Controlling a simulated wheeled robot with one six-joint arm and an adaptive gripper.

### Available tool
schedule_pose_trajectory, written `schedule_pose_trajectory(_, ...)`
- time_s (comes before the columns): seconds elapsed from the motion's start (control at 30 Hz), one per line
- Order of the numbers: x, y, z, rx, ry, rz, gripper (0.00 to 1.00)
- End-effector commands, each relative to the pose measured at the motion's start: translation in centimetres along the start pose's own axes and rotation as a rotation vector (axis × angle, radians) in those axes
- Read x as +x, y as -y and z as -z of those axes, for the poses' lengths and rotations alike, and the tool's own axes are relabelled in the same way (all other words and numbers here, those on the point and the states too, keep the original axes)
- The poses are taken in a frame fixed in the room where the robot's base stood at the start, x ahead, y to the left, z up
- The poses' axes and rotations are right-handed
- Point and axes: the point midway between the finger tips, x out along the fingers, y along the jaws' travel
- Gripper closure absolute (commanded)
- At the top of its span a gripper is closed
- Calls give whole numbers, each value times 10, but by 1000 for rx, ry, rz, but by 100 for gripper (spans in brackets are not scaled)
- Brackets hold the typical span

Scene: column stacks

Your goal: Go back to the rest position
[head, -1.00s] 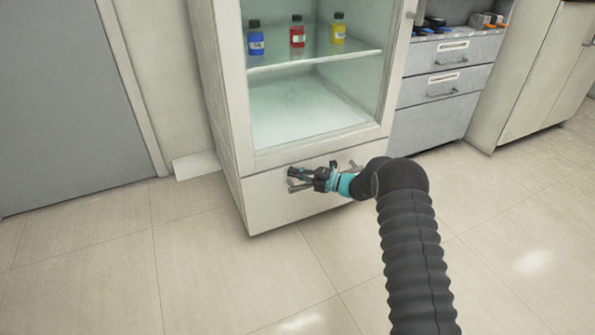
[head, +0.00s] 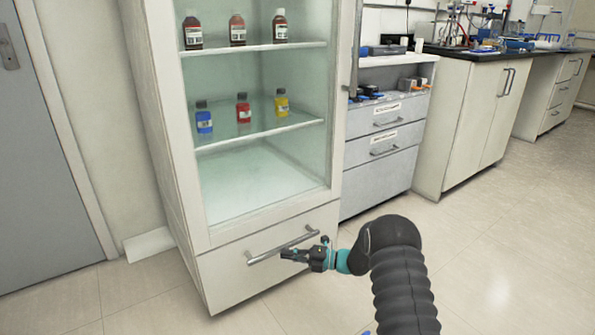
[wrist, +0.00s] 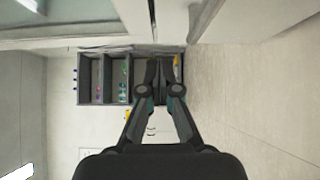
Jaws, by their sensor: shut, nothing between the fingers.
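My gripper (head: 306,257) is shut and empty. In the head view it is in front of the cabinet's bottom drawer, near the right part of the drawer's bar handle (head: 283,245). Whether it touches the handle cannot be told there. In the wrist view my gripper (wrist: 165,75) points away from the camera with its fingertips together, and nothing is between them. My dark ribbed arm reaches in from the lower right of the head view.
The glass-fronted cabinet (head: 205,245) holds brown bottles (head: 237,30) above blue, red and yellow bottles (head: 242,107). A grey drawer unit (head: 385,150) and a bench (head: 470,120) stand to its right. A grey door (head: 40,170) is at left. Floor (head: 500,250) at right is clear.

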Motion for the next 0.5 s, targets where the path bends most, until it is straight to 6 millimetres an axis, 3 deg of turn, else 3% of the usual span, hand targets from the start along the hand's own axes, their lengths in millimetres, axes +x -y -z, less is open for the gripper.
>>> schedule_pose_trajectory(0.17,0,11,2,-228,-15,47,100)
schedule_pose_trajectory(0.37,-10,63,53,-548,-194,177,100)
schedule_pose_trajectory(0.5,-25,69,92,-800,-378,229,100)
